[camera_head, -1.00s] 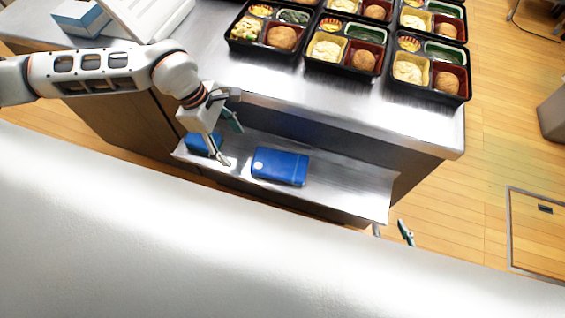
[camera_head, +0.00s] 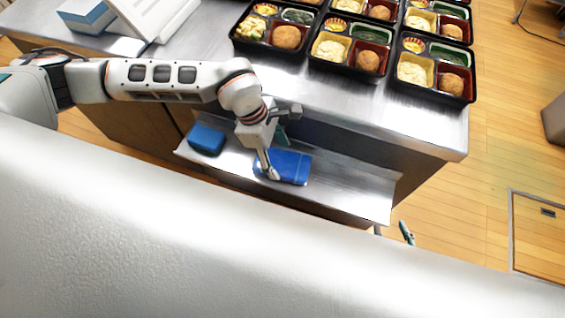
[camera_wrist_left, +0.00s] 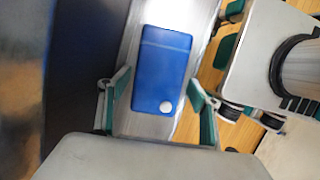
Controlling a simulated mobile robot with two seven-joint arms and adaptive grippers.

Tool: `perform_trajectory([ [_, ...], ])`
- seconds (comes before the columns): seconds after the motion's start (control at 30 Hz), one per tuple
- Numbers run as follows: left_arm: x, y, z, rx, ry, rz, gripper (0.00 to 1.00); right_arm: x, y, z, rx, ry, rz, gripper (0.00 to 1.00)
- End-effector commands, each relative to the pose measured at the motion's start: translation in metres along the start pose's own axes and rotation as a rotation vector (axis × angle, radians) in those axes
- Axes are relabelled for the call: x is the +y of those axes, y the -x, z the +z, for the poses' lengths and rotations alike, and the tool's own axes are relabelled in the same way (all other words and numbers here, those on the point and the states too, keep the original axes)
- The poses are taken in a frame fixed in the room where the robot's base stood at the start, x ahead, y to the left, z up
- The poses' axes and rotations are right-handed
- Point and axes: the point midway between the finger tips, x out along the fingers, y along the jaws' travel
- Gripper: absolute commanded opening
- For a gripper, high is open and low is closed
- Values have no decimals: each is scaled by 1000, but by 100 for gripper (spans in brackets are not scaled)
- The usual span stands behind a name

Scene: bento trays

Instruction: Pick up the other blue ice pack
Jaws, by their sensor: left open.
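Two blue ice packs lie on the steel shelf (camera_head: 345,192) below the counter in the head view. The left ice pack (camera_head: 207,139) lies near the shelf's left end. The right ice pack (camera_head: 293,168) is partly hidden by my left gripper (camera_head: 277,158), which is over its left part. In the left wrist view this ice pack (camera_wrist_left: 163,65), with a white round spot, lies between the open fingers of my left gripper (camera_wrist_left: 160,95), which looks empty. Only a green fingertip of my right gripper (camera_head: 406,233) shows, right of the shelf.
The steel counter (camera_head: 420,128) overhangs the shelf. Several filled bento trays (camera_head: 433,97) stand on it at the right. A blue-and-white box (camera_head: 87,15) stands at the back left. The shelf's right end is bare.

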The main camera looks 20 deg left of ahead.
Motion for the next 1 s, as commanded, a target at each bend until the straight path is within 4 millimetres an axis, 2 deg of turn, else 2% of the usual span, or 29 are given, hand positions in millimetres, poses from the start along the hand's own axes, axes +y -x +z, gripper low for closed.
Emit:
perform_trajectory([
  [0.03,-2,-11,0,0,0,-5,63,0,-1,3,-3,1,-1,40],
  [0.13,-2,-23,0,0,1,-5,63,-1,-1,5,-5,4,0,40],
  [0.4,0,-26,0,0,0,-1,63,0,0,1,0,7,1,40],
  [0.53,0,-26,0,-1,0,-1,29,0,1,2,-1,6,0,40],
  [1.0,3,-22,0,-1,2,1,29,-2,3,6,-11,4,-3,40],
])
